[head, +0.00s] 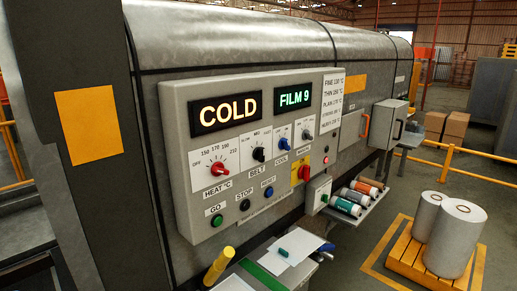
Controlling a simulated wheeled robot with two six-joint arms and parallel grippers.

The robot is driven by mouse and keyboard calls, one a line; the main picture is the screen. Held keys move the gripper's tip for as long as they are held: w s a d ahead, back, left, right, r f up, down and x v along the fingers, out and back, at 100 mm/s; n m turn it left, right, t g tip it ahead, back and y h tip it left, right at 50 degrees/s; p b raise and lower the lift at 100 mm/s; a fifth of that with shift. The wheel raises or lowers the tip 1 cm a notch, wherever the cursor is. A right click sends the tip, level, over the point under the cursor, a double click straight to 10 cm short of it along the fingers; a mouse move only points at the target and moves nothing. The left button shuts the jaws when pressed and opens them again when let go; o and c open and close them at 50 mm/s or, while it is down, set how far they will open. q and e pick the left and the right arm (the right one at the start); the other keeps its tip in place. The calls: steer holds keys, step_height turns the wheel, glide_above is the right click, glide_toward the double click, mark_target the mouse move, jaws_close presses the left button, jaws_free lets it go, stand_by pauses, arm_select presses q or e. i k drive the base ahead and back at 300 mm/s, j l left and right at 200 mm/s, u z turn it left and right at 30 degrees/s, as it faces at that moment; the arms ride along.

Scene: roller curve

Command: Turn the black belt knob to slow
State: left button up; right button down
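The black belt knob (259,154) is on the front of the grey control panel (185,110), above the label BELT. Small speed marks are printed above it. It is too small to tell for certain which mark its pointer faces. A red heat knob (219,169) is to its left. A blue cool knob (284,145) and another dark knob (307,134) are to its right. Nothing touches the belt knob. Neither of my grippers is in view.
Below are green (217,220), black (245,205) and blue (268,192) buttons and a red switch (303,172). A yellow cylinder (218,266) stands below the panel. White rolls (455,240) stand on a pallet at right.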

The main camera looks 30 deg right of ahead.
mark_target(258, 154)
steer(key=i+z, duration=0.15)
steer(key=i, duration=0.3)
steer(key=z, duration=1.7)
